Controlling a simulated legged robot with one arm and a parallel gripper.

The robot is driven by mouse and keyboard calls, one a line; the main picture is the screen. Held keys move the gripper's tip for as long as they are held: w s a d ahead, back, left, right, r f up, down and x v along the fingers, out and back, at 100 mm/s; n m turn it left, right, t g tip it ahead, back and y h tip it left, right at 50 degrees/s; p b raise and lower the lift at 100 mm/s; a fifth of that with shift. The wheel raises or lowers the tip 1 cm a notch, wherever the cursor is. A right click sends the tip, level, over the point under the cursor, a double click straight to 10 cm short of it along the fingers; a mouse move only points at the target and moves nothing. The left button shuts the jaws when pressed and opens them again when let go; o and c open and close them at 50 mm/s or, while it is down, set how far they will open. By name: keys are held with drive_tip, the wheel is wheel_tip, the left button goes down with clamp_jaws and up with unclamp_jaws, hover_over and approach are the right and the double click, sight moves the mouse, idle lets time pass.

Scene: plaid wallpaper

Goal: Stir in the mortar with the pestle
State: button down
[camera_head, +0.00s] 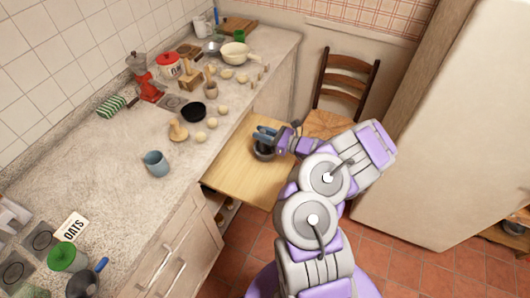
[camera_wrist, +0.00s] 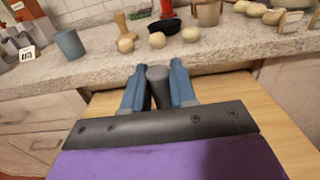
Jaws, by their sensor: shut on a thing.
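The dark grey mortar (camera_head: 263,152) stands on a pull-out wooden board (camera_head: 232,172), partly hidden under my gripper. My gripper (camera_head: 266,133) is over the mortar, with its blue fingers pointing toward the counter. In the wrist view, my gripper (camera_wrist: 158,85) is shut on the grey pestle (camera_wrist: 158,82), whose rounded top shows between the fingers. The pestle's lower end is hidden, so I cannot tell whether it touches the inside of the mortar.
The stone counter (camera_head: 110,165) behind the board holds a blue mug (camera_head: 155,163), a black bowl (camera_head: 193,112), a red grinder (camera_head: 146,82) and several round items. A wooden chair (camera_head: 345,85) stands beyond the board. A tall pale cabinet (camera_head: 450,130) is at right.

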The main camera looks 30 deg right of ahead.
drive_tip(key=shift+s+d, duration=0.25)
drive_tip(key=shift+s, duration=0.25)
drive_tip(key=shift+r, duration=0.1)
wheel_tip(320, 180, up, 8)
drive_tip(key=p, duration=0.5)
